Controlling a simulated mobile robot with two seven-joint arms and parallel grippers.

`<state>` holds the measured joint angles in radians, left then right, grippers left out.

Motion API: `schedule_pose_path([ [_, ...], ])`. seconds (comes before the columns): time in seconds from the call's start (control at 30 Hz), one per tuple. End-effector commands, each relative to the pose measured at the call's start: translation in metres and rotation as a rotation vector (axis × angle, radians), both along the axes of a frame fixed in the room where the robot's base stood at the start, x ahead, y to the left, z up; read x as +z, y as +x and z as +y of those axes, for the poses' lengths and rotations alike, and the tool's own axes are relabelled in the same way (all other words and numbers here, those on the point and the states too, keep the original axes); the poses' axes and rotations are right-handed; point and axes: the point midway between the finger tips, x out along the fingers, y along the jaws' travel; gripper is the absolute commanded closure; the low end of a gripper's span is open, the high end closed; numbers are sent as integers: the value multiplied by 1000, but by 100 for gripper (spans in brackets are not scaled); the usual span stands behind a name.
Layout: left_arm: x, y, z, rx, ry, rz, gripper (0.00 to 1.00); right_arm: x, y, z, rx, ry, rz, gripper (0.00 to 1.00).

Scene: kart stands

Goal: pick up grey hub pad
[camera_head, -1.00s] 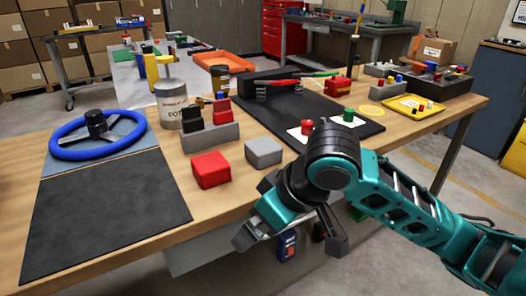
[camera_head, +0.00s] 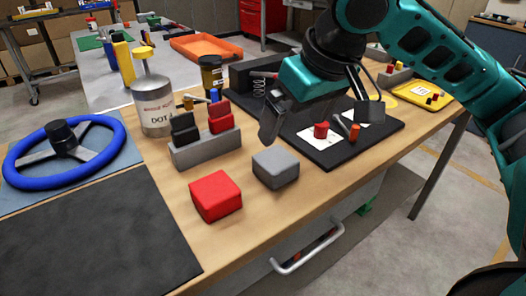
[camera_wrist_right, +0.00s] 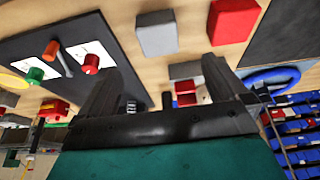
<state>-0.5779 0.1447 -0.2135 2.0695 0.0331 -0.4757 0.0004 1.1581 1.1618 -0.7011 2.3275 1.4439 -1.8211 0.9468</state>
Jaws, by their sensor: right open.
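The grey hub pad (camera_head: 276,168) is a rounded grey block on the wooden bench, just right of a red block. It also shows in the right wrist view (camera_wrist_right: 157,33), at the top middle, beyond my fingers. My right gripper (camera_head: 318,122) is open and empty, held above the bench behind and to the right of the pad, apart from it. In the right wrist view its two dark fingers (camera_wrist_right: 160,85) stand well apart with nothing between them. My left gripper is not in view.
The red block (camera_head: 216,195) is close beside the pad. A grey holder (camera_head: 206,150) with black and red pieces stands behind. A dark board (camera_head: 352,152) with red and green parts lies to the right. A blue steering wheel (camera_head: 120,140) is at left.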

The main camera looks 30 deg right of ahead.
Motion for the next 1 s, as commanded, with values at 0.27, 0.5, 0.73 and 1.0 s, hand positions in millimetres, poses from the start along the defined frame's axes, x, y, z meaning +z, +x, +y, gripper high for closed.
schedule_pose_path([
  [0.27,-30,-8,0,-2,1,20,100,-50,18,2,0,1,4,0],
  [0.5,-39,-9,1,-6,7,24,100,-69,28,2,2,0,1,0],
  [0.73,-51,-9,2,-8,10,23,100,-89,38,1,0,0,1,0],
  [1.0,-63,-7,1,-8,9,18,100,-117,52,1,3,0,1,0],
])
